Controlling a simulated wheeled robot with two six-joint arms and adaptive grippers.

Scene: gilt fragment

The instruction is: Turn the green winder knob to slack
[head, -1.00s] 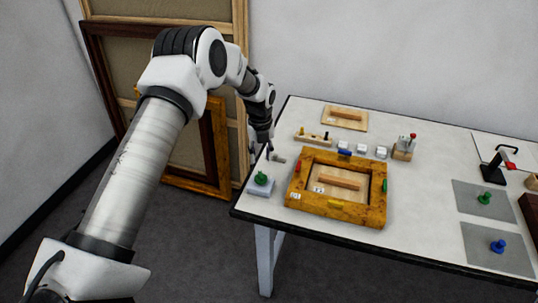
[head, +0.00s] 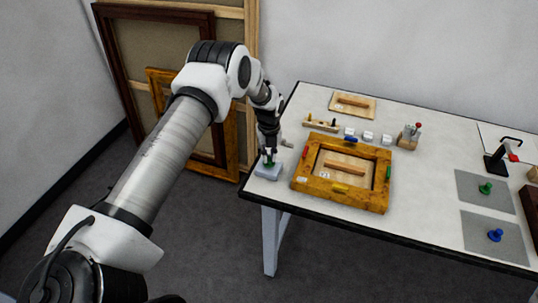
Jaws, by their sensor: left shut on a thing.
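The green winder knob (head: 269,163) stands on a small pale block (head: 267,173) near the table's left edge. My left gripper (head: 269,156) points down over the block with its fingers around the knob, shut on it. The fingers hide much of the knob, and its turn angle cannot be read. My right gripper is not in view.
A gilt frame (head: 299,183) with coloured pieces on its sides lies just right of the block. Several small white blocks (head: 368,137) and a tool holder (head: 408,137) stand behind it. Grey mats (head: 470,178) with a green and a blue knob-like piece (head: 495,235) lie at the right.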

